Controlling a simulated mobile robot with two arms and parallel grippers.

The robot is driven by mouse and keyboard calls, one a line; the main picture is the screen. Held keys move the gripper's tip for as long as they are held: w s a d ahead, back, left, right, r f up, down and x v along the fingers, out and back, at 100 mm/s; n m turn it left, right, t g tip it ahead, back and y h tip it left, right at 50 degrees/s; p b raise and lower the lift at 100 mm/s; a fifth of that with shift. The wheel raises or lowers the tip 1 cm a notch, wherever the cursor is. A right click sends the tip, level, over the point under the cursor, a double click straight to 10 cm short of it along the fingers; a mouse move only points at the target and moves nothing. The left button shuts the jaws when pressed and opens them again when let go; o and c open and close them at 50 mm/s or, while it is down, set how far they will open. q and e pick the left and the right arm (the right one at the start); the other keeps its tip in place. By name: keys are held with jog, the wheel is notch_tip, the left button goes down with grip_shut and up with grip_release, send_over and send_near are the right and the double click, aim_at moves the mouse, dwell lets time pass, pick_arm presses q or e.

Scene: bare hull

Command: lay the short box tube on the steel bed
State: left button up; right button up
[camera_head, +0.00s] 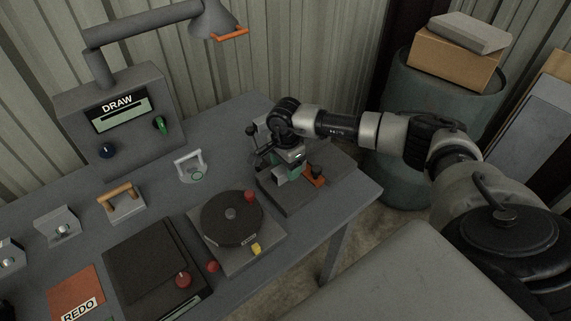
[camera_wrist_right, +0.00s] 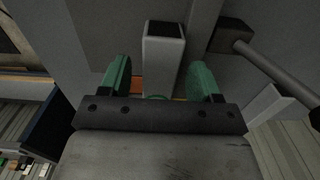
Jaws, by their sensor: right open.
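The short box tube (camera_wrist_right: 163,60) is a pale grey square tube with a dark hollow end. In the right wrist view it lies between the two green fingers of my right gripper (camera_wrist_right: 162,82), with gaps visible on both sides. In the head view my right gripper (camera_head: 289,172) is low over a grey fixture (camera_head: 290,196) at the bench's right end; the tube is hard to make out there. I cannot tell which surface is the steel bed, or what the tube rests on. My left gripper is not in view.
An orange part (camera_head: 315,178) sits beside the gripper on the fixture. A round turntable (camera_head: 232,217) with red and yellow knobs stands left of it. A lever with a dark head (camera_wrist_right: 231,37) is close by on the right in the wrist view. A lamp (camera_head: 212,20) overhangs the bench.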

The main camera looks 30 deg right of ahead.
jog(key=shift+r, duration=0.45)
notch_tip(320, 180, up, 12)
jog(key=b, duration=0.3)
jog(key=shift+f+b, duration=0.2)
jog(key=shift+b, duration=0.1)
